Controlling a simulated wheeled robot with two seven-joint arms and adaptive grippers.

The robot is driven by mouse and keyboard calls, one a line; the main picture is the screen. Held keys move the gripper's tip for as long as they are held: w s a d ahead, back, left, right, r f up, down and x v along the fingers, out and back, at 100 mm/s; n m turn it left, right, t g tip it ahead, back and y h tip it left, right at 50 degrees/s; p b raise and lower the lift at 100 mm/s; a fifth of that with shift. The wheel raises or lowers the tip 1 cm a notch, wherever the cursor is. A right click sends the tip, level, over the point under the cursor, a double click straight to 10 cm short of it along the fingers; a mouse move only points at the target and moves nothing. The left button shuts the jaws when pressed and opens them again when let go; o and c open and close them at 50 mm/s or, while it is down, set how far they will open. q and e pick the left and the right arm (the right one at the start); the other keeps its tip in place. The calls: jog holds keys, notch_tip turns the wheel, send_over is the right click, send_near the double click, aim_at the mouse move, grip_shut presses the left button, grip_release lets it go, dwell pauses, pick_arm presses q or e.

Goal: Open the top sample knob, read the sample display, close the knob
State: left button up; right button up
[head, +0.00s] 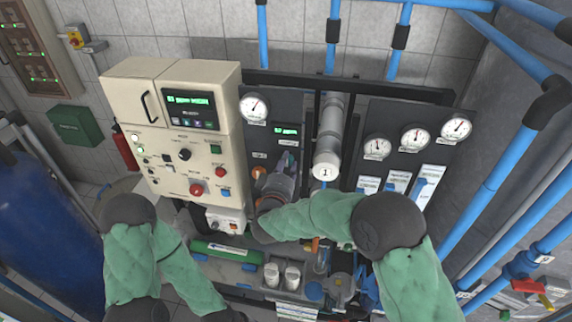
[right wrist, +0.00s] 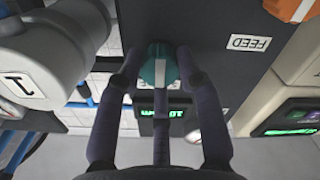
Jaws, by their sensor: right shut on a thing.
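My right gripper (head: 283,170) reaches up to the dark panel below a small green-lit display (head: 288,131). In the right wrist view, the dark fingers of my right gripper (right wrist: 160,70) are shut around a teal knob (right wrist: 158,52). The knob's sides are partly covered by the fingers. The display (right wrist: 160,113) shows upside down behind the fingers, and its text is too small and partly covered to read. My left arm hangs at the lower left of the head view, and its gripper is out of frame.
A cream control cabinet (head: 130,108) with a lit screen stands left of the panel. A white cylinder (head: 327,150) stands close to the right of my right gripper. Round gauges (head: 415,138) and blue pipes (head: 500,170) are farther right. A FEED label (right wrist: 248,43) is near the knob.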

jog(key=o, duration=1.1)
jog(key=shift+w+r, duration=0.1)
jog(key=shift+r, duration=0.25)
jog(key=shift+o, duration=0.2)
jog(key=shift+a+f, duration=0.1)
jog(key=shift+f, duration=0.05)
jog(key=shift+f, duration=0.1)
jog(key=s+a, duration=0.2)
jog(key=s, duration=1)
jog(key=shift+a, duration=0.15)
jog(key=shift+w, duration=0.1)
